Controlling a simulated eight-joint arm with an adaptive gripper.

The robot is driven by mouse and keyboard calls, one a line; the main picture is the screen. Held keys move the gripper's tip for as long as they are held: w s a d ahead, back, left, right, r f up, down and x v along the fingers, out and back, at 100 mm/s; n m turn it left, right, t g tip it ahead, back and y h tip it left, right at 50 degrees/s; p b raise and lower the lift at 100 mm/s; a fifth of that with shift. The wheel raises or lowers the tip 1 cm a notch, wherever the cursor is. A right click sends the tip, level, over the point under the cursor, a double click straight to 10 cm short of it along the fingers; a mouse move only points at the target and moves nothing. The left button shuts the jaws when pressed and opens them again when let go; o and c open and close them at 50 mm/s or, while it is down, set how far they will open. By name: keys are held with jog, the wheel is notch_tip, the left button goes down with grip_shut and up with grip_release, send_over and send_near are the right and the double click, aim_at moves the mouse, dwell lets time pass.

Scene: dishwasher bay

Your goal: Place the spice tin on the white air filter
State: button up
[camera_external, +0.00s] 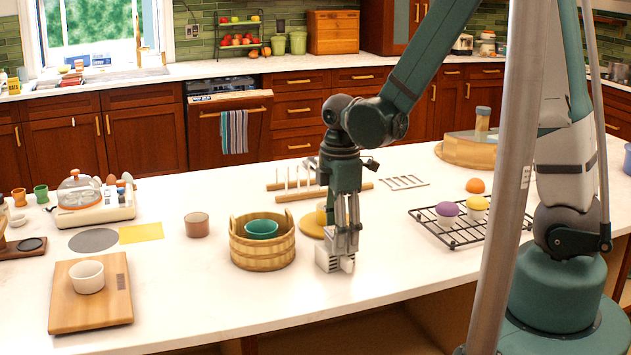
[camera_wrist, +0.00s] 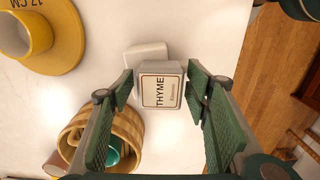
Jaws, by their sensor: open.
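The spice tin, a pale box labelled THYME (camera_wrist: 162,92), stands between the open fingers of my gripper (camera_wrist: 160,97) in the wrist view, with a small gap on each side. In the external view my gripper (camera_external: 342,258) points down near the counter's front edge, right of the wooden tub. A smaller white rounded block (camera_wrist: 147,55) lies just beyond the tin in the wrist view. It may be the white air filter; I cannot tell. White shapes at my fingertips in the external view are partly hidden by the fingers.
A wooden tub (camera_external: 262,262) holding a green bowl (camera_external: 261,230) is close on the left. A black wire rack (camera_external: 462,237) holds cupcakes on the right. The counter's front edge is near.

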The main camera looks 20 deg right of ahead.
jog(key=shift+r, duration=0.25)
notch_tip(320, 180, up, 12)
jog(key=shift+p, duration=0.45)
dwell(0.5)
jog(key=shift+f, duration=0.1)
dwell(0.7)
jog(key=s+d+r+m+t, duration=0.1)
jog(key=d+r+m+t, duration=0.1)
jog(key=d+r+m, duration=0.2)
jog(key=s+d+r+m+t, duration=0.2)
jog(key=d+r+m, duration=0.2)
jog(key=d+m, duration=0.4)
jog(key=s+d+r+m+t, duration=0.2)
jog(key=d+r+m, duration=0.3)
jog(key=d, duration=0.8)
jog(key=shift+s+m+t, duration=0.25)
jog(key=shift+m+t, duration=0.25)
jog(key=shift+t, duration=0.1)
jog(key=shift+d, duration=0.1)
